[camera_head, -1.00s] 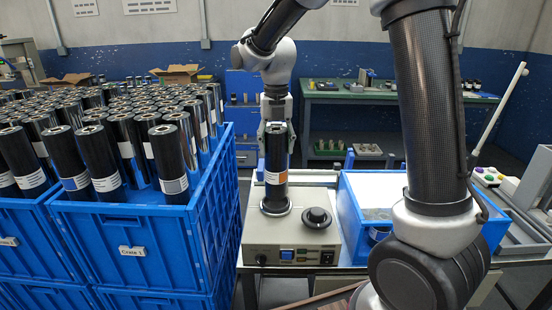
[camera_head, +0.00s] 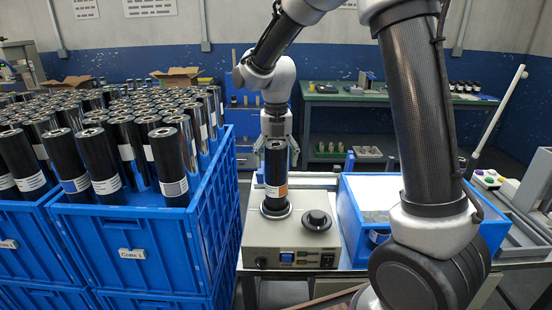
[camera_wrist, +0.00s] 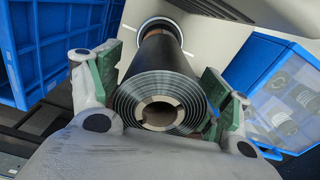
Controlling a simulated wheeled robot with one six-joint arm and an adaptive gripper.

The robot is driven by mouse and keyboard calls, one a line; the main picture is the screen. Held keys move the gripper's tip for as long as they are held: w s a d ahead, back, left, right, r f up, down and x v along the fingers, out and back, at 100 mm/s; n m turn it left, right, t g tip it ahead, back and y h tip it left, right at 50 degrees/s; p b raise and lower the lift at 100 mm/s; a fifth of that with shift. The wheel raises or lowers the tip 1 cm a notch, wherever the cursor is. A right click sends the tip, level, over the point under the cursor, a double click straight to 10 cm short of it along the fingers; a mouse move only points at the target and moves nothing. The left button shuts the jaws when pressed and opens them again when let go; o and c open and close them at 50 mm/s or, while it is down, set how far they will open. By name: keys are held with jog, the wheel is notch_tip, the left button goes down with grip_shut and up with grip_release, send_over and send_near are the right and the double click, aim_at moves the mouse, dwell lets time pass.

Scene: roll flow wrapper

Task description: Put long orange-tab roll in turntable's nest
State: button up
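The long black roll with an orange-marked label (camera_head: 276,172) stands upright in the round nest (camera_head: 276,211) on top of the beige turntable unit (camera_head: 290,240). My gripper (camera_head: 277,153) is directly above and around the roll's top end, with a finger on either side. In the wrist view the roll's ringed end and core (camera_wrist: 158,105) lie between the green finger pads (camera_wrist: 165,90). The pads appear spread clear of the roll, so my gripper looks open. The roll's lower end is hidden by the nest's rim.
A blue crate (camera_head: 130,225) full of upright black rolls stands close on the left. A blue bin (camera_head: 348,222) stands on the right, partly behind my arm. A black knob (camera_head: 317,220) sits on the unit beside the nest. A green workbench (camera_head: 400,98) is behind.

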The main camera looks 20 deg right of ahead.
notch_tip(320, 180, up, 12)
jog(key=shift+r, duration=0.1)
jog(key=shift+s+d+r+m, duration=0.2)
jog(key=shift+d+m, duration=0.05)
jog(key=shift+m, duration=0.05)
jog(key=s+d+r+m+t, duration=0.25)
jog(key=s+d+m, duration=0.75)
jog(key=s+m, duration=0.55)
jog(key=s+d+f+m+t, duration=0.1)
jog(key=s+d+m, duration=0.1)
jog(key=s+m, duration=0.3)
jog(key=s+d+f+m+t, duration=0.1)
jog(key=s+m, duration=0.4)
jog(key=m, duration=0.7)
jog(key=shift+s+d+f+m, duration=0.3)
jog(key=shift+d+f+m, duration=0.05)
jog(key=shift+d+f, duration=0.35)
jog(key=shift+r, duration=0.1)
jog(key=shift+c, duration=0.2)
